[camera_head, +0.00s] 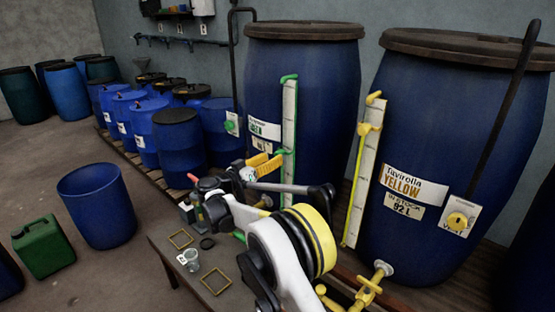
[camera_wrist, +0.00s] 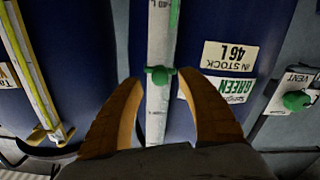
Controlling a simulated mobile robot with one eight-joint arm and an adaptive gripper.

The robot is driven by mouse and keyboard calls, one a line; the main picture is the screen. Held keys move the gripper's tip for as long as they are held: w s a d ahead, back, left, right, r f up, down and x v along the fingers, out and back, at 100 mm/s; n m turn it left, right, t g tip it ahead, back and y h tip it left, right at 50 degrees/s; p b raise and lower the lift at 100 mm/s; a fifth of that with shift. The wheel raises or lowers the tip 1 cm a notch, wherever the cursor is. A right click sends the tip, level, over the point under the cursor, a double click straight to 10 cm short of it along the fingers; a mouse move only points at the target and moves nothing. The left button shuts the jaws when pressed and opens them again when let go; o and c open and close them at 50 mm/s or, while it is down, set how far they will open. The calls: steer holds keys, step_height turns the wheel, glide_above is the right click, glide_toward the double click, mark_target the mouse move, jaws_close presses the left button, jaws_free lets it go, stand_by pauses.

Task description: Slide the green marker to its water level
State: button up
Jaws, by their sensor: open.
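The green marker (camera_wrist: 160,75) sits on the pale upright gauge strip (camera_wrist: 161,40) of the green-labelled blue vat (camera_head: 303,80). In the wrist view, which is upside down, it lies between the tips of my gripper (camera_wrist: 160,81). The fingers are open with a gap on both sides of it. A "40 L" mark shows on the strip near the picture's top. The vat's stock label (camera_wrist: 228,54) reads 46 L. In the head view my gripper (camera_head: 268,160) is at the strip (camera_head: 289,110), and its fingers partly cover the marker's area.
The yellow-labelled vat (camera_head: 430,130) stands to the right, with its own strip and yellow marker (camera_head: 368,128). A green vent knob (camera_head: 231,125) is left of the green strip. A low table (camera_head: 215,255) with small items stands below my arm.

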steer(key=shift+b+x, duration=0.3)
steer(key=shift+x, duration=1.4)
steer(key=shift+c, duration=0.4)
jaws_close()
